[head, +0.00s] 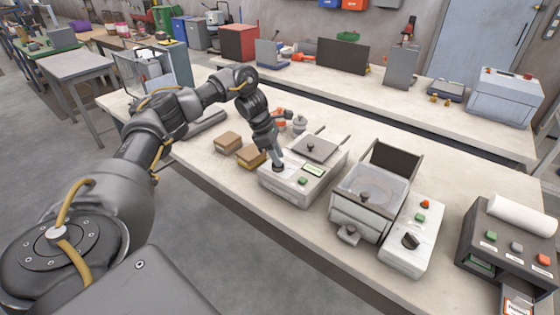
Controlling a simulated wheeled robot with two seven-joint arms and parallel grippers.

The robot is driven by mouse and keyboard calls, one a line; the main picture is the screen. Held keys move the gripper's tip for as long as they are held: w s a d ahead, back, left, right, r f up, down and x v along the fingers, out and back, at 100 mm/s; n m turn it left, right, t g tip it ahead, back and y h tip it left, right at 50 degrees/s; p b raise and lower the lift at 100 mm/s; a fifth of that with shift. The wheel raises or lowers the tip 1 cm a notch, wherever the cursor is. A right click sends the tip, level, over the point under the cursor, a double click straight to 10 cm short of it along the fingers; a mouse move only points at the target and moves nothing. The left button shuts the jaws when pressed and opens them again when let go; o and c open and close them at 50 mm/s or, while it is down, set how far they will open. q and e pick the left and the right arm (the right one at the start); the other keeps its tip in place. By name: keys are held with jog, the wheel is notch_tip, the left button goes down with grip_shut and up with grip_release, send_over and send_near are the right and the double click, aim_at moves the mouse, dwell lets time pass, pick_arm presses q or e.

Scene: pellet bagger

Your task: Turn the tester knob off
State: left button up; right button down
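The tester appears to be the light grey box (290,190) on the near bench, with a small green display (313,170), a green button (303,181) and a square plate with a small grip on top. A dark knob (278,167) sits at its left front. My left gripper (277,160) points down with its fingertips right at this knob. The fingers hide part of the knob, and I cannot tell whether they are closed on it. My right gripper is not in view.
Two brown blocks (228,142) lie left of the tester. To its right stand a lidded bin machine (367,200), a control box with a black knob (410,241) and a dark printer-like box (510,245) with a white roll. A second bench (400,100) runs behind.

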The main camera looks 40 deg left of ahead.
pick_arm(q)
jog(key=shift+d+f, duration=0.3)
jog(key=shift+f, duration=0.35)
jog(key=shift+w+f, duration=0.15)
jog(key=shift+f, duration=0.15)
grip_shut()
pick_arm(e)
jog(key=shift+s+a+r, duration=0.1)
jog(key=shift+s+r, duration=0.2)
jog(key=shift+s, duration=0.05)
